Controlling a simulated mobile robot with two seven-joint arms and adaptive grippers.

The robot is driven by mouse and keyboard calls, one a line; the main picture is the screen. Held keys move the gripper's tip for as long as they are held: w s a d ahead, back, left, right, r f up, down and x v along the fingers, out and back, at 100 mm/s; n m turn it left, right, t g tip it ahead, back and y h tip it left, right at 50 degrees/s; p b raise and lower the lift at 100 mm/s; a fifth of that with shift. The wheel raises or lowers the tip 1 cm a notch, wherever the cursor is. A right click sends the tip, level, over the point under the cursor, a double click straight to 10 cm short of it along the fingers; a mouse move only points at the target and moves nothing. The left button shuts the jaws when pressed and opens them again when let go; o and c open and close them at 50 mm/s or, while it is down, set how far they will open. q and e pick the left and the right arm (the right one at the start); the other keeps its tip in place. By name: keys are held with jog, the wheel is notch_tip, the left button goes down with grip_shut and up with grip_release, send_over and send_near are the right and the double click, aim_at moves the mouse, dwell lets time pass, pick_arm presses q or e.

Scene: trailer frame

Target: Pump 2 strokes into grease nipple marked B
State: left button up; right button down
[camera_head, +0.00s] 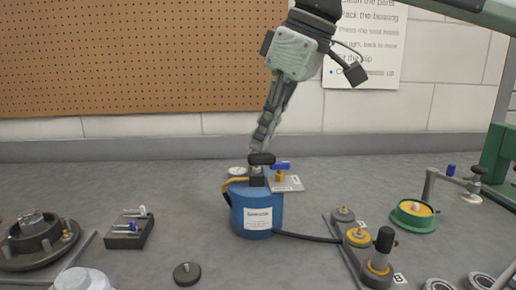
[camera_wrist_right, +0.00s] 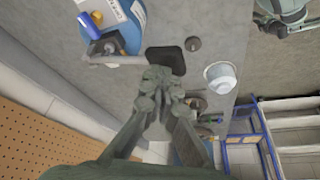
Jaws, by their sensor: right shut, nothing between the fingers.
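The blue pump drum (camera_head: 257,213) with a white label stands at the middle of the bench. A black handle (camera_head: 262,159) caps its top and also shows in the right wrist view (camera_wrist_right: 166,60). A black hose (camera_head: 305,238) runs right to a plate with several fittings. A fitting with a black cylinder (camera_head: 383,246) stands beside a tag marked B (camera_head: 399,278). My right gripper (camera_head: 257,148) is shut and empty, fingertips down at the handle; contact is unclear. A grey-green part at the right wrist view's top right may be my left gripper (camera_wrist_right: 288,14); its jaws are unclear.
A blue-levered valve (camera_head: 281,166) and a gauge (camera_head: 237,171) crowd the drum's top. A dark block with small tools (camera_head: 128,232) and a round black knob (camera_head: 187,273) lie left. A green dish (camera_head: 413,216) is right. Bench behind the block is clear.

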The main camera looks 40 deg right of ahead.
aim_at(270, 154)
jog(key=shift+f, duration=0.1)
dwell(0.5)
jog(key=shift+s+a+f, duration=0.1)
jog(key=shift+s+f, duration=0.05)
jog(key=shift+f, duration=0.4)
jog(key=shift+s+a+f, duration=0.1)
jog(key=shift+s+f, duration=0.05)
jog(key=shift+f, duration=0.45)
jog(key=shift+f+b, duration=0.15)
jog(key=shift+b, duration=0.15)
jog(key=shift+s+a+f, duration=0.1)
jog(key=shift+s+f, duration=0.05)
jog(key=shift+f, duration=0.85)
